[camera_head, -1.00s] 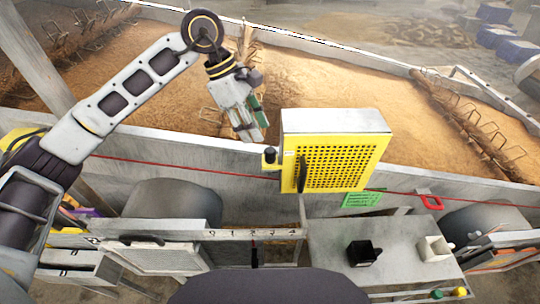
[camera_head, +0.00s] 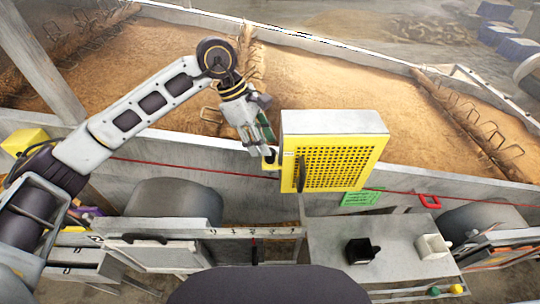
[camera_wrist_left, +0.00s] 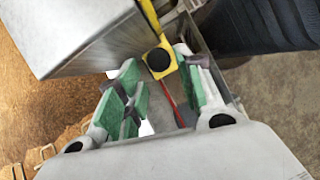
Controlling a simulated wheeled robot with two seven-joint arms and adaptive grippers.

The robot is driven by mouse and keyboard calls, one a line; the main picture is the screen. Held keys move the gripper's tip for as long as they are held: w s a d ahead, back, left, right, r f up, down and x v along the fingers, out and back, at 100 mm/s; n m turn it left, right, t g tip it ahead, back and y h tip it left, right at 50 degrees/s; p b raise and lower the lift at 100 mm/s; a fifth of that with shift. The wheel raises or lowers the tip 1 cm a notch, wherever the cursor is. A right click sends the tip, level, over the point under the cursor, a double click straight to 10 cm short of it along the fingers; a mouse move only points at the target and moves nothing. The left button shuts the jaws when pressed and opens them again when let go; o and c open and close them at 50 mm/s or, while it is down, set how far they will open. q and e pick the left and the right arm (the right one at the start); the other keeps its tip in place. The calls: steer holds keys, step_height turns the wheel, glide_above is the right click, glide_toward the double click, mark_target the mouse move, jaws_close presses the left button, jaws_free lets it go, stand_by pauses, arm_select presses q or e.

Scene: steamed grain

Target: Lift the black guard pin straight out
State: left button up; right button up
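The black guard pin (camera_wrist_left: 158,60) shows in the left wrist view as a round black top seated in a yellow bracket (camera_wrist_left: 170,70). In the head view the pin (camera_head: 269,157) is at the left edge of the yellow perforated guard (camera_head: 337,168), partly covered by my left gripper. My left gripper (camera_head: 262,142) is open, its fingertips just above and around the pin's place. In the left wrist view the green-padded fingers (camera_wrist_left: 158,85) stand apart, with the pin top between and beyond their tips. Contact cannot be told. My right gripper is not in view.
The grey box (camera_head: 333,122) behind the yellow guard stands close to the gripper's right. A metal trough wall (camera_head: 190,150) with a red line runs below. Grain (camera_head: 330,80) fills the bed behind. A black block (camera_head: 362,252) and a white one (camera_head: 433,246) sit on the bench.

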arm_select(q)
steer(key=shift+s+d+f, duration=0.15)
steer(key=shift+d+f, duration=0.05)
steer(key=shift+f, duration=0.05)
steer(key=shift+p+x, duration=0.4)
steer(key=shift+x, duration=0.75)
steer(key=c, duration=0.8)
steer(key=shift+r+b, duration=1.5)
steer(key=shift+r, duration=7.5)
